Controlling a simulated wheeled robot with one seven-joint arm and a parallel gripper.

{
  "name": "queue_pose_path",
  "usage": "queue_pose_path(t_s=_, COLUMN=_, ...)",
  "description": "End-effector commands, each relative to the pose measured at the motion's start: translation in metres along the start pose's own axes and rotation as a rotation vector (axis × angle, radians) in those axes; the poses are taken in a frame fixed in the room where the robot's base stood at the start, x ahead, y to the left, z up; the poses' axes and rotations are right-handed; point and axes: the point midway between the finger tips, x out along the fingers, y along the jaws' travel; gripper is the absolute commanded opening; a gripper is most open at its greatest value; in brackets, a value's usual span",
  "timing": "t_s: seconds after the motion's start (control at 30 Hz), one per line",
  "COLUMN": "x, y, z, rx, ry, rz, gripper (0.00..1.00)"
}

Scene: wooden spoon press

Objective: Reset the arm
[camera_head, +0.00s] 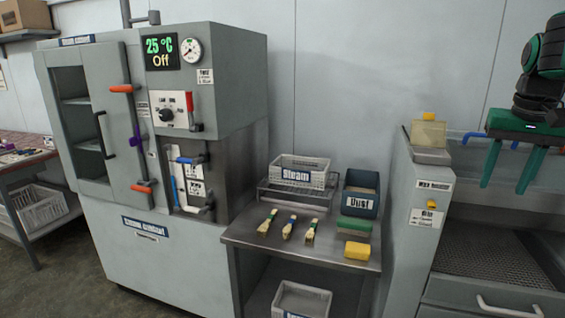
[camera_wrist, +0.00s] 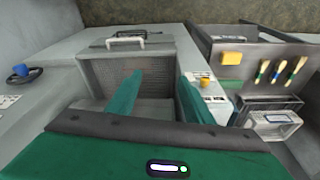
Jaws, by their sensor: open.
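My gripper (camera_head: 512,168) is at the upper right in the head view, with green fingers pointing down and spread apart. It is open and empty. It hangs above the grey press machine (camera_head: 433,208) at the right, clear of its surfaces. In the wrist view my gripper (camera_wrist: 160,95) shows its two green fingers over the machine's mesh-floored bay, with nothing between them.
A drawer handle (camera_head: 510,308) juts out below the mesh.

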Motion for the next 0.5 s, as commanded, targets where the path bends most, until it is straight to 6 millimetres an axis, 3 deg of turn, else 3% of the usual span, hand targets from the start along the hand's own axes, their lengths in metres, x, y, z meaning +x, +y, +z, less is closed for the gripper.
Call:
queue_pose_path(t_s=0.03, x=0.011, y=0.008, z=0.026, rx=0.009, ry=-0.02, rz=0.0, gripper=0.47)
queue_pose_path(t_s=0.3, x=0.081, y=0.041, z=0.161, rx=0.039, ry=-0.121, rz=0.002, gripper=0.47)
queue_pose_path(t_s=0.5, x=0.124, y=0.054, z=0.245, rx=0.05, ry=-0.18, rz=0.001, gripper=0.47)
